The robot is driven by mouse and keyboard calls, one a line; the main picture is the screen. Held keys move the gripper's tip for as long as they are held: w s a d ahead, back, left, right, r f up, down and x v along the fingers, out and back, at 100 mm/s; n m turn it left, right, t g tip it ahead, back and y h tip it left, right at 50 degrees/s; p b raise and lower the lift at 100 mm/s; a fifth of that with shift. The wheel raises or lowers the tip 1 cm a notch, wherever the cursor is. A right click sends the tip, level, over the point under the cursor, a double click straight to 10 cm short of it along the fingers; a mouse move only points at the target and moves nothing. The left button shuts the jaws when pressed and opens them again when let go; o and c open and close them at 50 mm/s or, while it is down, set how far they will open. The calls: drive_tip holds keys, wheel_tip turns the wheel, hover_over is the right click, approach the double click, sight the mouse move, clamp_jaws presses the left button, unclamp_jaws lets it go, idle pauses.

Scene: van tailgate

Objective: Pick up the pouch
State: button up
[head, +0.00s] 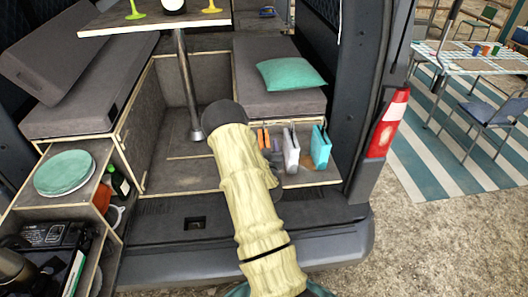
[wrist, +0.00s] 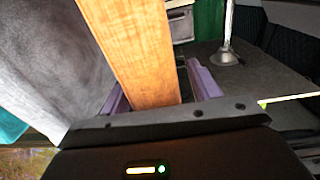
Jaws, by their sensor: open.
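Several thin upright items stand in the low opening under the right bench in the head view: a teal bag-like one (head: 320,147), a pale lavender one (head: 291,152) and small orange ones (head: 263,138). I cannot tell for certain which is the pouch. My arm in its cream sleeve covers the area just left of them, and my gripper is not clear there. In the wrist view my gripper (wrist: 158,82) is open, with its purple fingers apart. A brown wood-grained panel shows between and beyond them; I cannot tell how far away it is.
The right bench has a grey cushion (head: 262,92) with a teal pillow (head: 292,73). A table pole (head: 187,85) stands on the van floor, left of my arm. A drawer unit with teal plates (head: 65,172) is at left. The tail light (head: 387,125) edges the right side.

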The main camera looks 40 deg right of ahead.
idle(0.3)
drive_tip(key=c, duration=1.1)
drive_tip(key=shift+c, duration=0.2)
drive_tip(key=shift+r, duration=0.1)
drive_tip(key=shift+r+b, duration=1.4)
drive_tip(key=shift+r, duration=3.55)
